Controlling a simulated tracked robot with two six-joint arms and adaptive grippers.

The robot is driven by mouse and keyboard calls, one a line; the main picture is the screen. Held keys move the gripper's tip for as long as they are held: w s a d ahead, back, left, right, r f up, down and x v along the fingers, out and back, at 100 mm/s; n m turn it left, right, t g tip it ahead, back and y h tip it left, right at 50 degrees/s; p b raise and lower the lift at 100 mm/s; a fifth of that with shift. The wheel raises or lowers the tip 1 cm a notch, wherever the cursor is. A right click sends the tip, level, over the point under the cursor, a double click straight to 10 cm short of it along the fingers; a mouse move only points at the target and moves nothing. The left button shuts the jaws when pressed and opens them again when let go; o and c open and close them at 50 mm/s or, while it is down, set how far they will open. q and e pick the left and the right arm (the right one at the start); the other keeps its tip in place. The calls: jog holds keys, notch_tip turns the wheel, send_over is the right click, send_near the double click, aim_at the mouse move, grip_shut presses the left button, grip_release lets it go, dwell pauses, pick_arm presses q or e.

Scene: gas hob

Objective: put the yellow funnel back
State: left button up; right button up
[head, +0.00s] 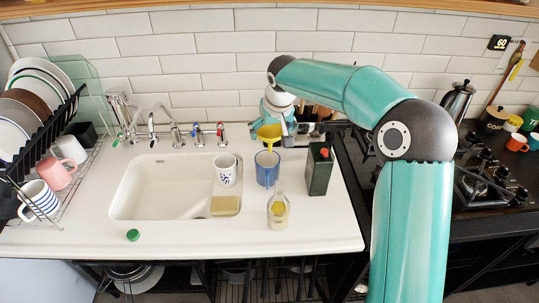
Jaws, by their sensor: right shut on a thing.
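The yellow funnel (268,132) shows just above the blue cup (267,172), its wide end up and its narrow end towards the cup. I cannot tell whether the spout reaches into the cup. My right gripper (281,126) comes down from behind, near the tiled wall, and is shut on the yellow funnel. Its fingers are small and partly hidden. My left gripper is not in view.
A dark green can (319,171) and a glass bottle (278,211) stand near the cup. A patterned white mug (225,170) stands at the sink (135,188). A green cap (132,235) lies in front. The counter's front right is clear.

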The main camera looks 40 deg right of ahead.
notch_tip(320, 180, down, 8)
dwell(0.5)
jog(key=shift+f, duration=0.1)
jog(key=shift+f+b, duration=0.5)
jog(key=shift+b, duration=0.05)
jog(key=o, duration=0.7)
jog(key=shift+r, duration=0.1)
jog(key=shift+c, duration=0.2)
